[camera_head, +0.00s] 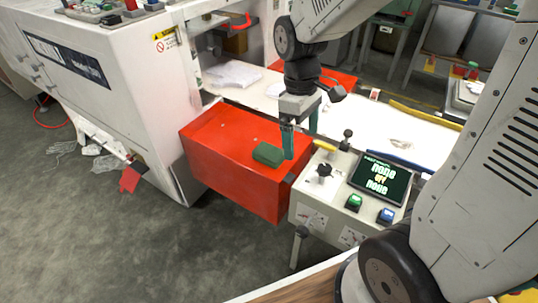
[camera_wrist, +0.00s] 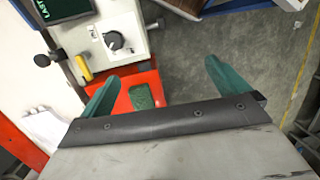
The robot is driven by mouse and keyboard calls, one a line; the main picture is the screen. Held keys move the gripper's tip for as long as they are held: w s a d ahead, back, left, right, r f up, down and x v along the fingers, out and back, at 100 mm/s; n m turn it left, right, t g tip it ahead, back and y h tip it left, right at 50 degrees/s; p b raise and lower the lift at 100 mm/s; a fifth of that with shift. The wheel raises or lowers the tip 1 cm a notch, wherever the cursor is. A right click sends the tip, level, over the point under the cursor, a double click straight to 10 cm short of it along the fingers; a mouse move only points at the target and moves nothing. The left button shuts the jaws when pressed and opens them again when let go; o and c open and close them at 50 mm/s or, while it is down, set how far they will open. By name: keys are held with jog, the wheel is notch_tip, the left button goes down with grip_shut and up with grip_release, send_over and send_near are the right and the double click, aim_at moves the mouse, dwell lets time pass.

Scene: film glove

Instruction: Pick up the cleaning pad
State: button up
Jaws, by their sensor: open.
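The cleaning pad is a small dark green block (camera_head: 268,154) lying flat on top of the red box (camera_head: 226,151) in the head view. In the wrist view the pad (camera_wrist: 142,97) shows between my two teal fingers, closer to the left one. My gripper (camera_head: 298,133) points down, just right of the pad in the head view. Its fingers are wide apart and hold nothing; it also shows in the wrist view (camera_wrist: 163,80). I cannot tell its exact height above the box.
A control box with a screen (camera_head: 380,180), knobs and buttons stands right of the red box. A yellow handle (camera_head: 325,145) lies close to my gripper. A white machine (camera_head: 110,80) stands at left. A pale conveyor surface (camera_head: 350,122) runs behind.

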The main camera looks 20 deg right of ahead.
aim_at(269, 151)
jog(key=w+f+n, duration=0.3)
jog(key=w+a+f+n, duration=0.1)
jog(key=w+f+n, duration=0.6)
jog(key=shift+w+a+f+n, duration=0.2)
jog(key=shift+w+n, duration=0.1)
jog(key=shift+w, duration=0.05)
jog(key=w+n, duration=0.2)
jog(key=w+n+t, duration=0.1)
jog(key=n, duration=0.1)
jog(key=shift+w+a+f+t, duration=0.1)
jog(key=shift+w+f+t, duration=0.1)
jog(key=shift+w+t, duration=0.15)
jog(key=n, duration=0.1)
jog(key=w+n, duration=0.1)
jog(key=shift+n+t, duration=0.25)
jog(key=shift+n, duration=0.45)
jog(key=shift+f, duration=0.4)
notch_tip(269, 151, down, 7)
jog(key=shift+a+r, duration=0.1)
jog(key=c, duration=0.9)
jog(key=shift+o, duration=0.2)
